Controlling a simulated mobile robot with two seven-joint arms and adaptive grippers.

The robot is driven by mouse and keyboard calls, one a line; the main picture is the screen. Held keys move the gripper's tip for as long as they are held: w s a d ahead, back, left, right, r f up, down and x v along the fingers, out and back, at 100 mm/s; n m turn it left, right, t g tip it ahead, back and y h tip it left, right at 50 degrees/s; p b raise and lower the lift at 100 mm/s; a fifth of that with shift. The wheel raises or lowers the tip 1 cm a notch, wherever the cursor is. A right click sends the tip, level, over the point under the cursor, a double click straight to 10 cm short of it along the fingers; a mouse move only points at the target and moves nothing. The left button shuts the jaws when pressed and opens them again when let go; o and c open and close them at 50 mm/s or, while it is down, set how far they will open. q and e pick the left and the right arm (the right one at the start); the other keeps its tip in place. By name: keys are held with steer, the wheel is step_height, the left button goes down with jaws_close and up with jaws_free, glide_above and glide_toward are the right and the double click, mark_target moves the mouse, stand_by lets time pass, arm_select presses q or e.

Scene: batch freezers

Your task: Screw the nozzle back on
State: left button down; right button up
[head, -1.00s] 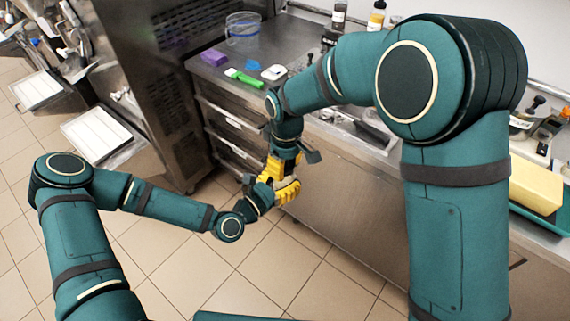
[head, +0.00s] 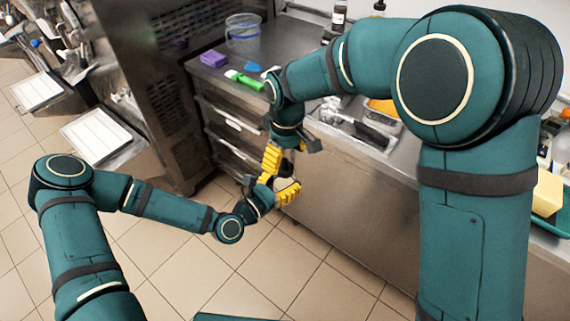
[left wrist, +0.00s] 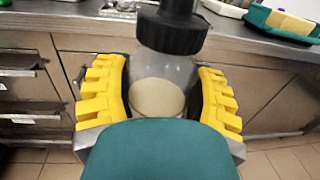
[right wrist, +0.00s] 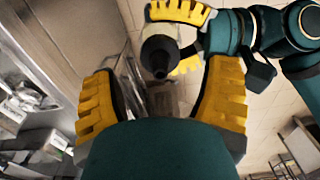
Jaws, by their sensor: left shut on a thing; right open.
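In the left wrist view, a clear bottle (left wrist: 158,82) with pale cream contents stands between the yellow fingers of my left gripper (left wrist: 161,72), which is shut on it. A black nozzle (left wrist: 172,32) with a ribbed collar sits at the bottle's top; whether it is threaded tight cannot be told. In the head view my left gripper (head: 284,189) is below my right gripper (head: 284,160). In the right wrist view my right gripper (right wrist: 162,75) is open and empty, and the nozzle (right wrist: 158,54) points towards it, beyond its fingertips.
Behind the grippers is a steel counter with drawers (head: 230,123). On it are a clear tub (head: 243,31), a purple block (head: 213,58) and a green-handled tool (head: 243,79). A yellow block (head: 547,193) is at the right. The tiled floor below is clear.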

step_height(320, 180, up, 8)
steer(key=shift+d+r, duration=0.1)
stand_by(0.5)
arm_select(q)
steer(key=shift+d, duration=0.1)
arm_select(e)
steer(key=d+f+m+y, duration=0.1)
steer(key=d+f+m, duration=0.1)
steer(key=d+f, duration=0.5)
steer(key=d+f+m+y, duration=0.1)
steer(key=d+f+m, duration=0.25)
steer(key=f, duration=0.75)
steer(key=s+d+f+m+t+y, duration=0.1)
steer(key=s+d+f+m, duration=0.2)
steer(key=s+f+m, duration=0.4)
steer(key=s+f, duration=0.5)
steer(key=s, duration=0.4)
steer(key=shift+d+f+t+y, duration=0.15)
steer(key=shift+f+t+y, duration=0.15)
steer(key=shift+f+t, duration=0.1)
